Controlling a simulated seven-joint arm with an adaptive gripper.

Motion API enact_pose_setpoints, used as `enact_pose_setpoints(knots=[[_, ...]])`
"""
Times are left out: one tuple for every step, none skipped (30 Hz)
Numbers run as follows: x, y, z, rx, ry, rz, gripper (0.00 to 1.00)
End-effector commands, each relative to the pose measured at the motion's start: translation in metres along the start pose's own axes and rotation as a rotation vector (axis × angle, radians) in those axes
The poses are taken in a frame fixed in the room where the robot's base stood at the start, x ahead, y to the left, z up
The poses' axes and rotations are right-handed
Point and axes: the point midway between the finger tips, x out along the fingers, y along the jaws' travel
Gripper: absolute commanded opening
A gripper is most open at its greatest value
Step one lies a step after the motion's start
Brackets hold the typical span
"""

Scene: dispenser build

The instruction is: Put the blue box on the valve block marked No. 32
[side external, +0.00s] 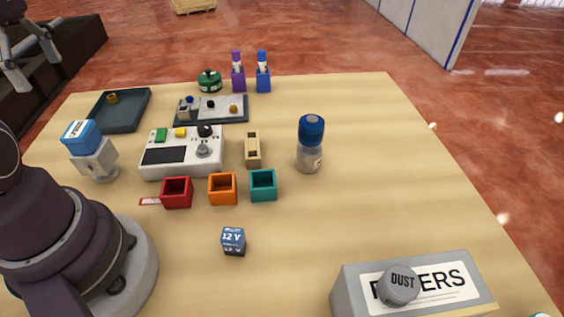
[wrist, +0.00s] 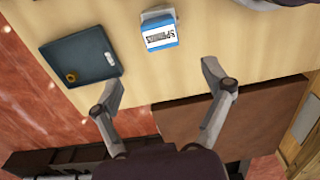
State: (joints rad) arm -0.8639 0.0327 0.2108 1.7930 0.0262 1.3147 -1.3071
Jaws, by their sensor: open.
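A blue box (side external: 81,137) with a white label sits at the left of the table, on or against a pale grey block (side external: 98,160) with a round foot. In the wrist view the blue box (wrist: 162,35) shows printed letters, and part of the grey block (wrist: 157,13) shows beyond it. No number can be read on the block. My gripper (side external: 36,70) is at the upper left, beyond the table's left edge. In the wrist view my gripper (wrist: 162,85) is open and empty, its fingers apart from the box.
A dark tray (side external: 120,124) stands behind the box. A control panel (side external: 182,157), red (side external: 177,192), orange (side external: 222,188) and teal (side external: 263,185) cups and a blue-capped bottle (side external: 310,144) stand to the right. A 12 V block (side external: 233,241) lies in front.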

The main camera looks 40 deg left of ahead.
Motion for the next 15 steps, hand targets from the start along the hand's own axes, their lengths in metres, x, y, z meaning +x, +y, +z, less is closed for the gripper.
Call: enact_pose_setpoints(knots=[[-0.004, 0.0, 0.001, 0.012, 0.0, 0.004, 0.8], [-0.006, 0.0, 0.005, 0.047, -0.001, 0.011, 0.8], [-0.008, 0.0, 0.016, 0.142, -0.002, 0.032, 0.8], [-0.01, -0.001, 0.028, 0.254, -0.002, 0.057, 0.8], [-0.011, -0.004, 0.043, 0.399, -0.001, 0.088, 0.8], [-0.013, -0.009, 0.066, 0.631, 0.004, 0.139, 0.8], [-0.013, -0.015, 0.083, 0.819, 0.012, 0.182, 0.8], [-0.013, -0.023, 0.099, 1.011, 0.024, 0.224, 0.8], [-0.013, -0.034, 0.119, 1.261, 0.045, 0.284, 0.8], [-0.012, -0.044, 0.132, 1.443, 0.065, 0.33, 0.8], [-0.01, -0.053, 0.143, 1.615, 0.089, 0.375, 0.8], [-0.008, -0.065, 0.155, 1.819, 0.122, 0.431, 0.8], [-0.007, -0.073, 0.162, 1.95, 0.148, 0.47, 0.8], [-0.005, -0.08, 0.167, 2.06, 0.173, 0.504, 0.8], [-0.004, -0.087, 0.172, 2.171, 0.2, 0.539, 0.8]])
